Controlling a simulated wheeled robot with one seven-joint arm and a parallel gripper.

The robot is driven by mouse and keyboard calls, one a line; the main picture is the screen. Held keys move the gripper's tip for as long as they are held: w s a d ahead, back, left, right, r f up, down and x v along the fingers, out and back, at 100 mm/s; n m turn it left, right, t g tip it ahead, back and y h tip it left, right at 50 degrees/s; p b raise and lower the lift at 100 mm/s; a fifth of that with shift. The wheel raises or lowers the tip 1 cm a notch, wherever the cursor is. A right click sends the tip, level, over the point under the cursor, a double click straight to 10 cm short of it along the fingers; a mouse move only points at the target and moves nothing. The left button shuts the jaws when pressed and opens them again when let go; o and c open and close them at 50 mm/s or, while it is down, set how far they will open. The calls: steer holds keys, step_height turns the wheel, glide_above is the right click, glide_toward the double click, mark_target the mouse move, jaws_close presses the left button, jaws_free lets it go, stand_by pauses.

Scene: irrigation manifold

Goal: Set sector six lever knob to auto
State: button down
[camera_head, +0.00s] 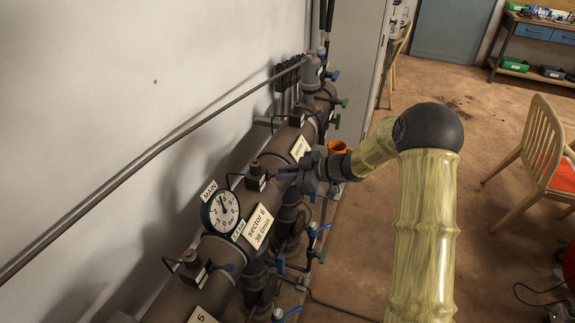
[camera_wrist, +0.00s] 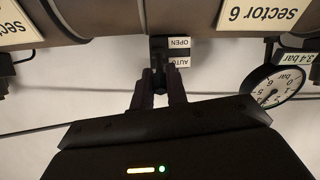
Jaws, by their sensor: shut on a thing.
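The sector 6 label plate (camera_head: 259,226) is on the big brown pipe beside the round gauge; it also shows upside down in the wrist view (camera_wrist: 262,14). A small dark valve box (camera_head: 256,174) sits on the pipe just beyond it. In the wrist view the box's white tags read OPEN (camera_wrist: 180,43) and AUTO (camera_wrist: 180,62). My gripper (camera_head: 286,172) reaches the box from the right. In the wrist view my gripper's fingertips (camera_wrist: 160,84) are shut on the dark lever knob (camera_wrist: 159,66). The fingers hide much of the knob, so I cannot tell its setting.
The MAIN gauge (camera_head: 220,212) stands close by on the pipe. A thin grey conduit (camera_head: 150,153) runs along the wall. Blue-handled and green-handled valves lie below and beyond. An orange cup-like thing (camera_head: 337,147) is behind my wrist. A wooden chair (camera_head: 540,150) stands at right on open floor.

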steer(key=shift+r+h+p, duration=0.1)
steer(key=shift+h+p, duration=0.3)
steer(key=shift+p, duration=0.15)
steer(key=c, duration=1.4)
jaws_free()
steer(key=v, duration=1.7)
steer(key=shift+w+d+r, duration=0.1)
steer(key=shift+w+d, duration=0.05)
